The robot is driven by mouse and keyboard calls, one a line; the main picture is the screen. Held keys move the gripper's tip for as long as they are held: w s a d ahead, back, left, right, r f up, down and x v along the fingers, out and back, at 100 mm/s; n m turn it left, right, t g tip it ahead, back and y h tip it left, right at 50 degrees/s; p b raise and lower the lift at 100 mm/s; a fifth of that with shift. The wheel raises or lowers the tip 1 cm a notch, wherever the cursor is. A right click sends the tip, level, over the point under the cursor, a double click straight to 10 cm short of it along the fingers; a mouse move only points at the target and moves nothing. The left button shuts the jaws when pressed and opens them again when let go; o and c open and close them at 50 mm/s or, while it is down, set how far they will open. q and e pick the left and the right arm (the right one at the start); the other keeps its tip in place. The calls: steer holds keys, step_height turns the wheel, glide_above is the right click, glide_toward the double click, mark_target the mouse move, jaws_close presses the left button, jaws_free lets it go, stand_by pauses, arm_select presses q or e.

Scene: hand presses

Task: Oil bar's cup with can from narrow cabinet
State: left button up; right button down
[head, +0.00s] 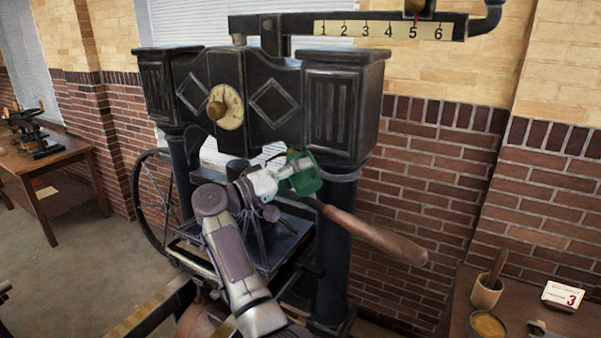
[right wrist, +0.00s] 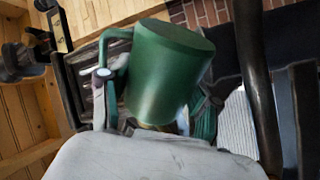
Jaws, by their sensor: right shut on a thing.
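My right gripper (head: 282,178) is shut on a green can (head: 307,180) in front of the big black press. In the right wrist view the can (right wrist: 170,70) fills the middle, with its handle (right wrist: 112,42) at the left among the fingers. The press bar ends in a long brown wooden grip (head: 375,236), just right of and below the can. I cannot make out the bar's cup; the can and gripper cover that area. The can's spout and any oil flow are not visible. My left gripper is not in view.
The black press head (head: 250,92) stands close above the can, with a dark post (head: 336,245) beside my arm. A wooden table (head: 58,160) stands far left.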

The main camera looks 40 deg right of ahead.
mark_target(306, 195)
steer(key=shift+h, duration=0.3)
stand_by(0.4)
steer(key=shift+f, duration=0.1)
steer(key=shift+s+f+m, duration=0.3)
steer(key=shift+f+m, duration=0.1)
steer(key=shift+s+f+m+b, duration=0.1)
steer(key=shift+f+m+b, duration=0.25)
steer(key=shift+b, duration=0.3)
steer(key=s+f+m+b, duration=0.1)
steer(key=f+m+b, duration=0.1)
steer(key=b, duration=0.4)
steer(key=shift+s+g+b, duration=0.15)
steer(key=shift+g+b, duration=0.15)
steer(key=m+b, duration=0.1)
steer(key=b, duration=0.1)
steer(key=s+f+b, duration=0.1)
steer(key=b, duration=0.1)
steer(key=shift+a+f+m, duration=0.3)
steer(key=shift+a+m, duration=0.05)
steer(key=shift+a, duration=0.05)
steer(key=shift+s, duration=0.3)
steer(key=shift+s+f+m+g+y+b, duration=0.25)
steer(key=shift+s+m, duration=0.4)
steer(key=shift+s, duration=0.35)
steer(key=shift+s+f+m+g+y+b, duration=0.15)
steer(key=shift+s+f+m+g+b, duration=0.15)
steer(key=shift+s+m, duration=0.5)
steer(key=shift+s+r, duration=0.1)
steer(key=shift+r, duration=0.05)
